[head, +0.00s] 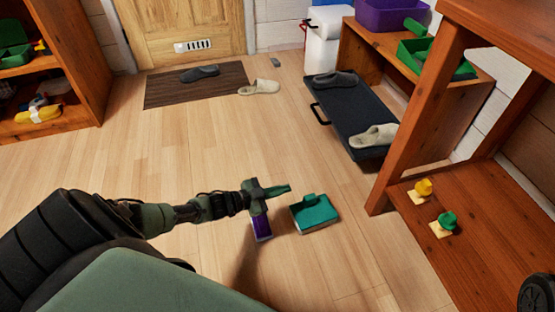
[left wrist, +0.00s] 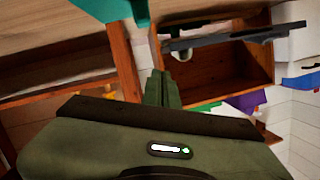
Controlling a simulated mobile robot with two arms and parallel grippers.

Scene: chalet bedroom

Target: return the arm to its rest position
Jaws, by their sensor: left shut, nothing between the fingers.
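My left arm comes in from the left in the head view and reaches over the open floor. My left gripper (head: 278,190) is shut and empty, its fingers pointing right. In the left wrist view the closed fingers (left wrist: 162,90) also show. Below the gripper a purple item (head: 262,228) is partly hidden by it. A teal box-like item (head: 315,214) lies on the floor just right of the gripper, apart from it. My right gripper is not in view.
A wooden bench (head: 480,225) with small yellow and green figures stands at right. A dark tray (head: 352,118) bearing slippers sits by a wooden shelf (head: 478,85). A brown mat (head: 196,84) lies before the door. A shelf unit (head: 85,70) stands left. The middle floor is clear.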

